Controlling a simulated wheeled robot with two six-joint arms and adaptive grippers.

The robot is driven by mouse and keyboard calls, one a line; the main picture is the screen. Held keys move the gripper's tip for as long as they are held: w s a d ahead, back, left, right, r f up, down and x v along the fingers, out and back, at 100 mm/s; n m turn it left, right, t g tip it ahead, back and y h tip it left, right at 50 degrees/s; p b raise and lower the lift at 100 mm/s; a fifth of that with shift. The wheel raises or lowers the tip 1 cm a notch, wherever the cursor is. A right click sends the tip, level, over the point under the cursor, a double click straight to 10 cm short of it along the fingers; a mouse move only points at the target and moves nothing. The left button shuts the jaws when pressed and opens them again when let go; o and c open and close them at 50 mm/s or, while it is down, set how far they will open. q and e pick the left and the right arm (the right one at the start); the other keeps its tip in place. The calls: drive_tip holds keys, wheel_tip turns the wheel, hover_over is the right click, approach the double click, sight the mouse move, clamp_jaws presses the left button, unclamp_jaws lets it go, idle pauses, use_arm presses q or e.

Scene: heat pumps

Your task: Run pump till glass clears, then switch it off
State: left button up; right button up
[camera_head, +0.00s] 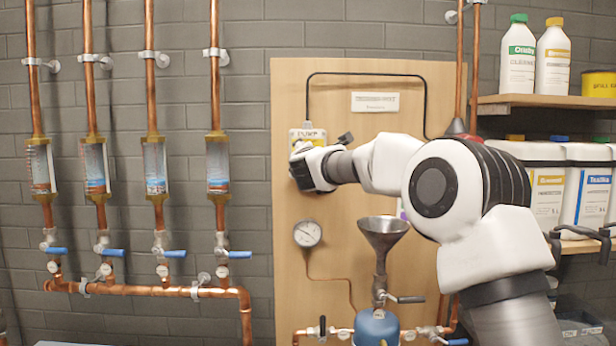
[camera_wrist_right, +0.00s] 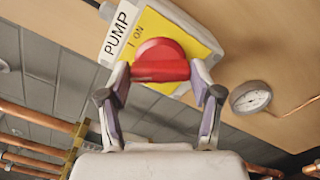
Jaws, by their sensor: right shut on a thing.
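The pump switch is a yellow plate (camera_wrist_right: 187,38) marked PUMP and "I ON" with a red knob (camera_wrist_right: 160,62); the plate also shows in the head view (camera_head: 307,135) on the wooden board. My right gripper (camera_wrist_right: 160,78) is shut on the red knob, with one finger on each side. In the head view the right gripper hides the knob. Several sight glasses hang on the left copper pipes: a first (camera_head: 41,167), a second (camera_head: 95,167), a third (camera_head: 155,167) and a fourth (camera_head: 218,166). They show bluish or cloudy liquid at differing levels. My left gripper is out of view.
Blue-handled valves (camera_head: 174,253) sit below the glasses. A pressure gauge (camera_head: 307,233), a funnel (camera_head: 383,235) and a blue vessel (camera_head: 376,330) are below the switch. Shelves (camera_head: 545,101) with bottles and canisters stand at the right.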

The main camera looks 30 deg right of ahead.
drive_tip(key=m+b, duration=0.3)
drive_tip(key=m, duration=0.1)
drive_tip(key=m+b, duration=0.2)
drive_tip(key=shift+f+b, duration=0.3)
drive_tip(key=shift+f, duration=0.05)
drive_tip(key=o, duration=1.2)
drive_tip(key=shift+r+m, duration=0.3)
drive_tip(key=shift+r, duration=0.1)
drive_tip(key=shift+o, duration=0.8)
drive_tip(key=shift+w+p, duration=0.1)
drive_tip(key=shift+p, duration=0.2)
use_arm(q)
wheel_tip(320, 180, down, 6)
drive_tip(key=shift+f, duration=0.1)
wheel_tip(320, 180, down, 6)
drive_tip(key=b, duration=0.6)
use_arm(e)
drive_tip(key=v, duration=0.8)
